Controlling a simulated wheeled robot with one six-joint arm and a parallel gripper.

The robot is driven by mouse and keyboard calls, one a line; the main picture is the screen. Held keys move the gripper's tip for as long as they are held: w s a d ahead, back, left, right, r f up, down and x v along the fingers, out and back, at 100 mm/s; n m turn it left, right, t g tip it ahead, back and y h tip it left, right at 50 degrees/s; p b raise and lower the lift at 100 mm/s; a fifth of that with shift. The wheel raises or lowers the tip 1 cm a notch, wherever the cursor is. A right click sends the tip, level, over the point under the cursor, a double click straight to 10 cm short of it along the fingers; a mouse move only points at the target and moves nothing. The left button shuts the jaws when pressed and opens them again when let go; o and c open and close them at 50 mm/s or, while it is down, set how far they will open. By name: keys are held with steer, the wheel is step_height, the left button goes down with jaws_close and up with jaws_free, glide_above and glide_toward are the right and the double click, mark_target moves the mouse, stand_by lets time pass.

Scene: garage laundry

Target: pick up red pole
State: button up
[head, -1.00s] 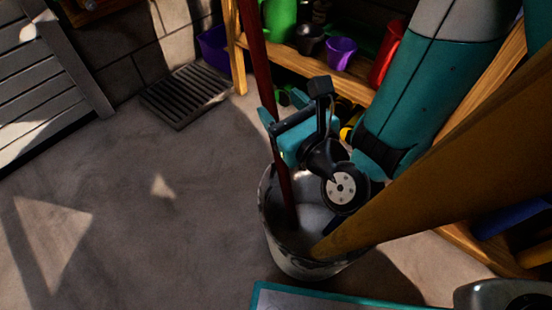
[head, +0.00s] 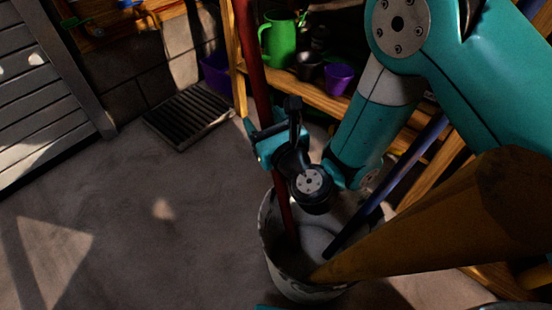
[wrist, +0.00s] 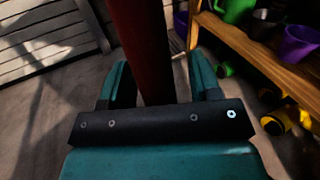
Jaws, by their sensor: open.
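The red pole (head: 263,95) stands nearly upright, its lower end inside a grey bucket (head: 283,277). In the wrist view the red pole (wrist: 143,45) rises between the two teal fingers of my gripper (wrist: 160,85), with gaps on both sides. My gripper (head: 258,140) is open, its fingers around the pole above the bucket rim. In the head view my wrist hides part of the pole. The bucket also holds a blue pole (head: 385,190) and a thick yellow-brown pole (head: 430,220), both leaning right.
A wooden shelf (head: 285,82) stands behind, with a green jug (head: 280,42) and a purple cup (head: 339,78). A dark floor grate (head: 188,116) and a grey slatted panel (head: 40,90) are at left. The floor on the left is clear.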

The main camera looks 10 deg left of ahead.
steer(key=shift+c, duration=0.4)
jaws_close()
steer(key=shift+r, duration=0.1)
step_height(320, 180, up, 20)
steer(key=p, duration=1.7)
glide_above(262, 67)
steer(key=shift+w, duration=0.1)
